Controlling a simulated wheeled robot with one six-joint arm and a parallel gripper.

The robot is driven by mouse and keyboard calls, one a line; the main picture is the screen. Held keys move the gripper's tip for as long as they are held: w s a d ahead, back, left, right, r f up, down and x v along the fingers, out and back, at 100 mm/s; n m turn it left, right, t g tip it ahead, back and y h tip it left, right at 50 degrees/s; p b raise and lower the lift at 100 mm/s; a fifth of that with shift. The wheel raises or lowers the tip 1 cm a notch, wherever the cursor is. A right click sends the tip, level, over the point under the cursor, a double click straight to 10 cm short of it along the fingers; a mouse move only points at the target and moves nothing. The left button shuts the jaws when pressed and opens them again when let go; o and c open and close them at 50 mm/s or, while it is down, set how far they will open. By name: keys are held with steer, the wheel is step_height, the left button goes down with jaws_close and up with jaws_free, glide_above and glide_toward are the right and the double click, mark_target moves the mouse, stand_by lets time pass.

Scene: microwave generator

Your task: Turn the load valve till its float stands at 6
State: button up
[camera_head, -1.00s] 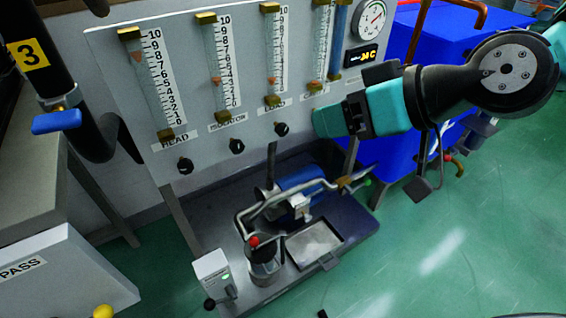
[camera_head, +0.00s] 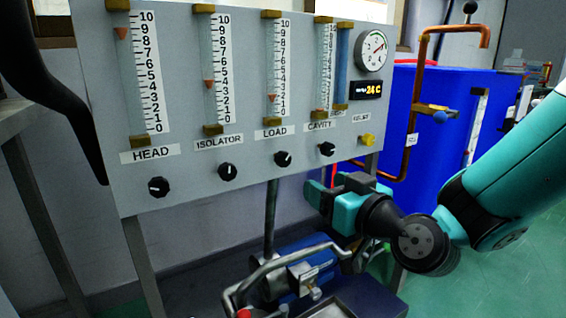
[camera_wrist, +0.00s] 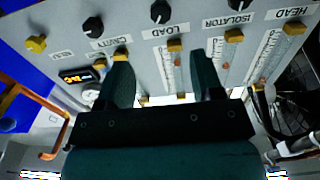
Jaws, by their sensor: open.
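The load valve (camera_head: 283,159) is a black knob under the LOAD label on the white panel; its white mark shows. In the wrist view the load valve (camera_wrist: 160,12) is at the top edge. The load tube (camera_head: 270,65) stands above it. Its small reddish float (camera_head: 272,98) is low, at about 2 on the 0 to 10 scale. My gripper (camera_head: 318,188) is in front of the panel, below and right of the load valve, apart from it. In the wrist view its two dark fingers (camera_wrist: 162,80) are spread with nothing between them.
The isolator knob (camera_head: 227,172) and cavity knob (camera_head: 326,149) flank the load valve; the head knob (camera_head: 159,187) is farther left. A yellow knob (camera_head: 367,140) sits at right. Below are bent metal pipes (camera_head: 262,275); a copper pipe (camera_head: 412,130) rises right of the panel.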

mark_target(285, 163)
steer(key=p+x, duration=0.1)
steer(key=x, duration=1.2)
steer(key=shift+w+a+p, duration=0.3)
steer(key=shift+p, duration=0.1)
steer(key=shift+w+a, duration=0.3)
steer(key=shift+w, duration=0.2)
steer(key=c, duration=0.9)
